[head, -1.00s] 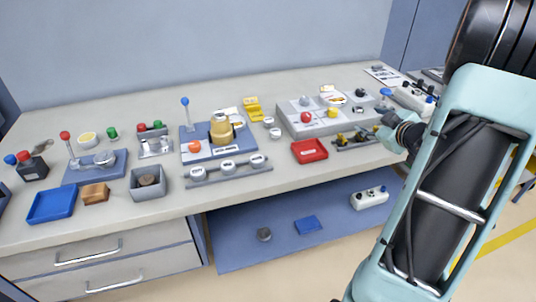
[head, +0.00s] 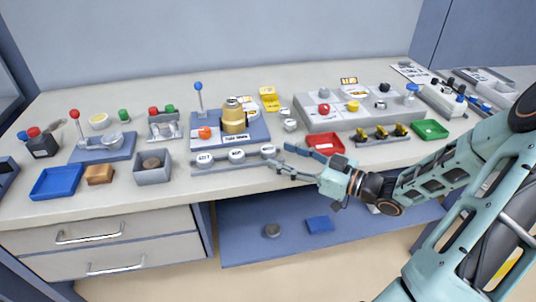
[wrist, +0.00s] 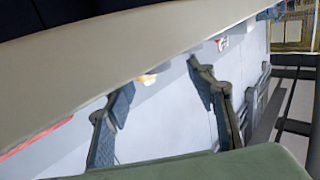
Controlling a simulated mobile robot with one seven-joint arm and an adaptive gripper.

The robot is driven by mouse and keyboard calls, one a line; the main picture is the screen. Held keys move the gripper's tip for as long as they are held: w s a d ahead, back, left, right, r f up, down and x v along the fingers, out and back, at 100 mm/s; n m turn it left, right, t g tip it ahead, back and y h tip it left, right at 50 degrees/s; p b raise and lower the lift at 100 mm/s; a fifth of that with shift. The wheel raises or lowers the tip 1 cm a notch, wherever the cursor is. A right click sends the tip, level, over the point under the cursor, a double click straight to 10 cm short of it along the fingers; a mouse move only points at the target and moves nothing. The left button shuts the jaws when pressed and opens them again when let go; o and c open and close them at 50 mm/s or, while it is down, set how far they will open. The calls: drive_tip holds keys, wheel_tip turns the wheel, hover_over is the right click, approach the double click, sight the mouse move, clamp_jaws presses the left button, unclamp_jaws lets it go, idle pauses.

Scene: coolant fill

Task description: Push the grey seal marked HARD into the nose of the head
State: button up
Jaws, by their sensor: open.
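A grey rack (head: 222,171) at the bench's front middle holds several round pieces with white labelled tops: a left one (head: 204,158), a middle one (head: 236,155) and a right one (head: 267,151). Their lettering is too small for me to tell which reads HARD. The brass head (head: 234,118) stands upright on a blue base behind the rack. My gripper (head: 280,157) is open, its fingers pointing left close to the rack's right end. The wrist view shows the spread fingers (wrist: 160,92) with nothing held between them.
A red tray (head: 326,142) lies just beyond my gripper. A grey box (head: 152,174) and a blue tray (head: 55,182) stand to the left. A blue lever (head: 198,94) rises beside the head. A grey control panel (head: 330,120) and green tray (head: 430,129) are to the right.

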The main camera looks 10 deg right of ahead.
sight(274, 152)
drive_tip(key=x, duration=0.5)
drive_tip(key=shift+w+a+f+b, duration=0.15)
drive_tip(key=shift+w+b, duration=0.25)
drive_tip(key=c, duration=1.2)
drive_tip(key=shift+o, duration=0.2)
